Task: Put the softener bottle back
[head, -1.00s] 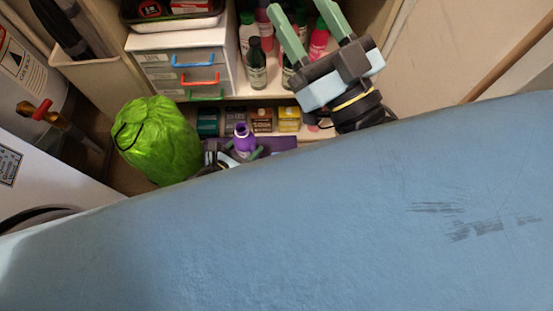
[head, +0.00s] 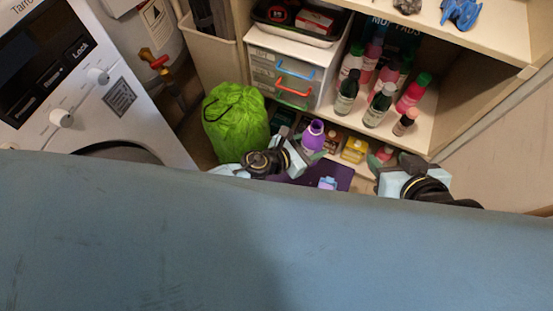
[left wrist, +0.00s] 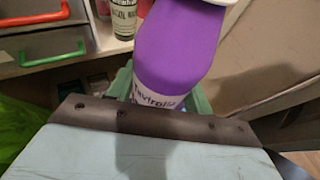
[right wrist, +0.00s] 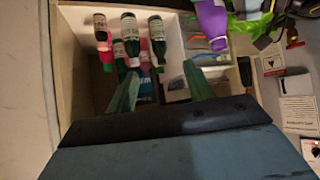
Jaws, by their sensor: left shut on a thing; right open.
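The purple bottle (head: 313,135), which I take as the softener, is upright in front of the lower shelf in the head view. My left gripper (head: 300,155) is shut on it. In the left wrist view the purple bottle (left wrist: 180,50) stands between the green fingers, its white label partly hidden by the gripper. My right gripper (head: 385,165) is to the right of the bottle, partly hidden by the blue surface. In the right wrist view my right gripper (right wrist: 162,88) is open and empty, facing the shelf bottles; the purple bottle (right wrist: 212,20) shows at the top.
Several bottles (head: 380,105) stand on the middle shelf, right of a drawer unit (head: 285,75). Yellow and brown boxes (head: 354,150) are on the lower shelf. A green bag (head: 236,122) stands left of the bottle. A blue surface (head: 280,250) fills the foreground. A washing machine (head: 85,80) is at left.

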